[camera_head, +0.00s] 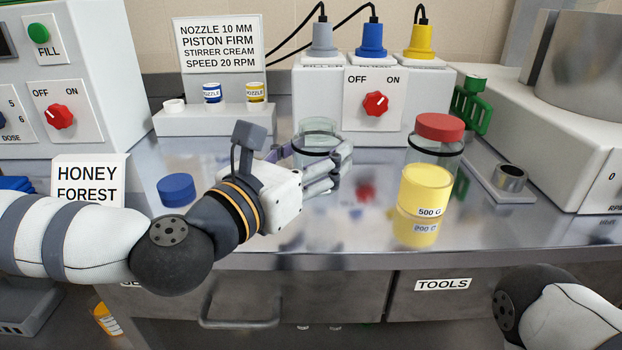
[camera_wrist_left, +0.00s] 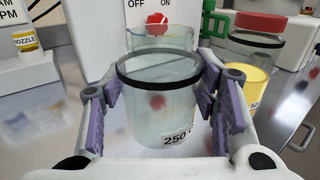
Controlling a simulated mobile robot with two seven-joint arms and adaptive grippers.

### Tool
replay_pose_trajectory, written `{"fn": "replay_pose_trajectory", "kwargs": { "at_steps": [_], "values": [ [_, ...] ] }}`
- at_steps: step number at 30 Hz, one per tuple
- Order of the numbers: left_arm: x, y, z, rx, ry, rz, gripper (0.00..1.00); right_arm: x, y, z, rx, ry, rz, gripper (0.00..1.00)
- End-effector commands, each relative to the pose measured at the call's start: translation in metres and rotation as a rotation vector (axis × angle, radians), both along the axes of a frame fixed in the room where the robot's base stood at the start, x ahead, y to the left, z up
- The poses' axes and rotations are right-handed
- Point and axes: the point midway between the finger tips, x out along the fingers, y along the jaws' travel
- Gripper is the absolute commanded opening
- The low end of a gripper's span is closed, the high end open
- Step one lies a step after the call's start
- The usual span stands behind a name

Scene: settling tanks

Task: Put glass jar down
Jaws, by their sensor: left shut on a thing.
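The clear glass jar (camera_head: 317,128) has a black band below its rim and stands upright between the fingers of my left gripper (camera_head: 316,155). In the left wrist view the empty-looking jar (camera_wrist_left: 158,105) shows a "250 G" label, with the purple finger pads of my left gripper (camera_wrist_left: 160,98) shut on its two sides. The fingers hide its lower part in the head view. I cannot tell whether its base touches the steel bench (camera_head: 330,246). My right gripper is out of view; only part of my right arm shows at the lower right.
A jar of yellow contents with a red lid (camera_head: 440,128) stands to the right. A blue lid (camera_head: 175,190) lies on the bench to the left. Behind are a switch box (camera_head: 376,103) and a nozzle rack (camera_head: 215,122). A metal ring (camera_head: 510,177) lies at the right.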

Motion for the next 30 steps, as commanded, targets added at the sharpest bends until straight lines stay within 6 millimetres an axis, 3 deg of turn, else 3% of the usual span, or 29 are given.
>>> {"fn": "replay_pose_trajectory", "kwargs": {
  "at_steps": [3, 6, 17, 18, 20, 30],
  "values": [
    [0.006, 0.006, -0.025, 0.002, 0.005, 0.002, 0.10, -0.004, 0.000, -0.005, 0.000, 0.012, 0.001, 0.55],
    [0.005, 0.005, -0.037, 0.000, 0.002, 0.001, 0.10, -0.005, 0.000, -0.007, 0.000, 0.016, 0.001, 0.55],
    [0.005, 0.005, -0.041, -0.001, -0.001, 0.001, 0.10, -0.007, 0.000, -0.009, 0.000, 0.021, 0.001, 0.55],
    [0.005, 0.005, -0.041, 0.001, 0.001, 0.001, 0.61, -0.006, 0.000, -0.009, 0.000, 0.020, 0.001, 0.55],
    [0.005, 0.005, -0.041, 0.001, 0.000, 0.001, 0.75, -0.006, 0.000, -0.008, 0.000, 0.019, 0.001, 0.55],
    [0.005, 0.005, -0.038, 0.002, -0.001, 0.001, 0.75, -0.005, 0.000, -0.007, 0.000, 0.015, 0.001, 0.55]
  ]
}}
